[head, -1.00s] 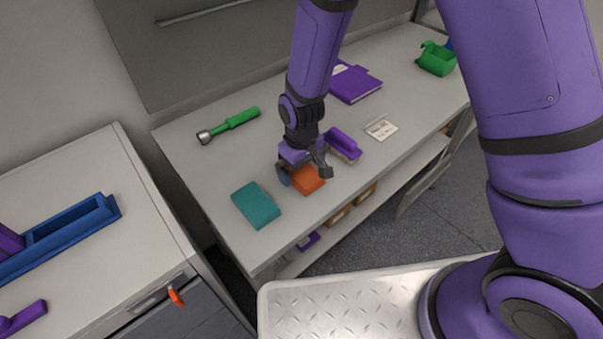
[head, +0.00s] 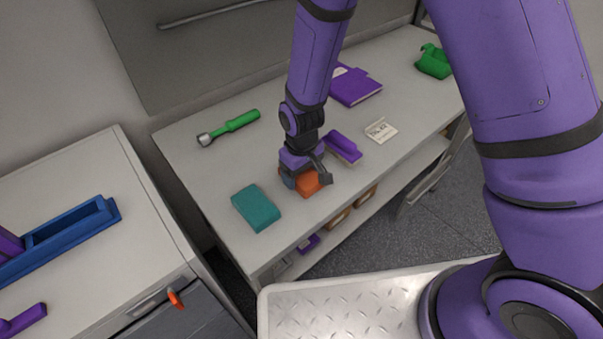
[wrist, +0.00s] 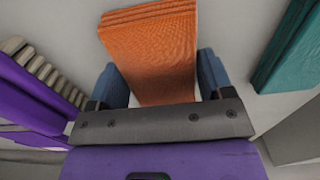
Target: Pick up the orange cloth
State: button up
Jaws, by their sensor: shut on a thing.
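The orange cloth (head: 308,184) is a folded block at the front part of the grey bench, partly hidden by my gripper in the head view. In the wrist view the orange cloth (wrist: 155,50) lies between the two blue-grey finger pads, with its folded layers at the far end. My gripper (head: 306,180) is down at the bench top with its fingers on either side of the cloth, shut on it. In the wrist view my gripper (wrist: 160,85) shows a pad at each side of the cloth. I cannot tell whether the cloth is off the bench.
A teal folded cloth (head: 257,207) lies just left of my gripper and shows in the wrist view (wrist: 292,50). A purple brush-like object (head: 343,147) lies close behind to the right. A green-handled tool (head: 230,127), a white card (head: 381,130) and a purple folder (head: 355,87) lie farther back.

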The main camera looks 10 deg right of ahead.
jog(key=shift+r, duration=0.55)
notch_tip(320, 180, up, 2)
jog(key=shift+r, duration=0.1)
jog(key=s+a, duration=0.1)
jog(key=s, duration=0.4)
jog(key=s+a+r, duration=0.1)
jog(key=s+a, duration=0.1)
jog(key=s, duration=0.3)
jog(key=s+a, duration=0.1)
jog(key=s, duration=0.4)
jog(key=shift+s+a+r, duration=0.15)
jog(key=shift+a+r, duration=0.1)
jog(key=shift+a, duration=0.05)
jog(key=o, duration=0.4)
jog(key=c, duration=0.3)
